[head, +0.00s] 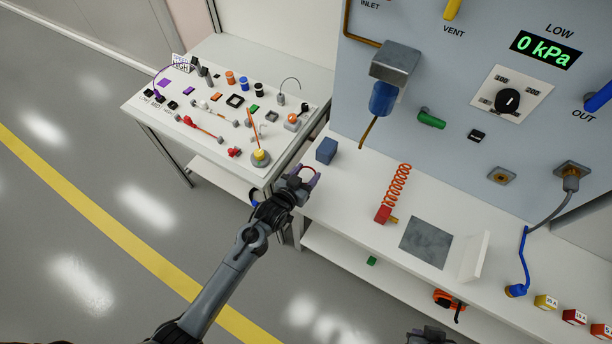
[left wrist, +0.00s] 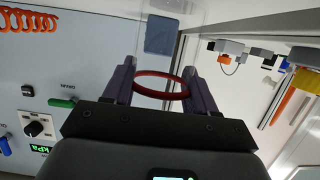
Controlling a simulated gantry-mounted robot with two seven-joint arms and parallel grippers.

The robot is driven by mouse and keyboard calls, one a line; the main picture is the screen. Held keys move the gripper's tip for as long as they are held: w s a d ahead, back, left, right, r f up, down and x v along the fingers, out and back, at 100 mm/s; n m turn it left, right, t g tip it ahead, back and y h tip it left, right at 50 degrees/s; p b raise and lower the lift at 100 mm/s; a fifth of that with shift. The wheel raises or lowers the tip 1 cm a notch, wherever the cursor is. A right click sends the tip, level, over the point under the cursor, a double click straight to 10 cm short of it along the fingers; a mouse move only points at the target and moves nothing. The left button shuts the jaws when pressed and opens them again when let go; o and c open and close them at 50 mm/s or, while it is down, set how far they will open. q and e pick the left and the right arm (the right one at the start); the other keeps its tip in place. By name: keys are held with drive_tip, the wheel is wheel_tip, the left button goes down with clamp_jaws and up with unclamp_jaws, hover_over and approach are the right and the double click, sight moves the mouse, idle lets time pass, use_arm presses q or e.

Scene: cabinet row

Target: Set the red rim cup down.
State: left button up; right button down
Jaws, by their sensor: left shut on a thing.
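The red rim cup (head: 308,167) is held between the fingers of my left gripper (head: 303,180), by the near left corner of the cabinet bench. In the left wrist view its red rim (left wrist: 160,73) shows as a ring between the two dark fingers of the left gripper (left wrist: 160,88). The cup's body is hard to make out, and its base is not clear in either view. A dark part at the bottom edge of the head view may be my right gripper (head: 430,336); its fingers are not seen.
A blue block (head: 326,150) stands on the bench (head: 345,200) just beyond the gripper; a red coiled hose (head: 397,186) and a grey plate (head: 426,242) lie further right. The left table (head: 215,160) is crowded with small parts. Bare bench lies between block and hose.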

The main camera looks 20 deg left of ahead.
sight(306, 175)
use_arm(q)
drive_tip(key=shift+r, duration=0.8)
wheel_tip(306, 175, up, 3)
drive_tip(key=shift+f+p, duration=0.1)
drive_tip(key=shift+p, duration=0.45)
drive_tip(key=d+r, duration=0.6)
drive_tip(key=d, duration=0.4)
drive_tip(key=w+d+f+b, duration=0.1)
drive_tip(key=w+f+b, duration=0.1)
drive_tip(key=f+b, duration=0.1)
drive_tip(key=w+d+f+b, duration=0.1)
drive_tip(key=w+f+b, duration=0.1)
drive_tip(key=f+b, duration=0.1)
drive_tip(key=w+d+f+b, duration=0.1)
drive_tip(key=w+f+b, duration=0.1)
drive_tip(key=b, duration=0.3)
drive_tip(key=shift+f, duration=1.15)
drive_tip(key=shift+f, duration=0.15)
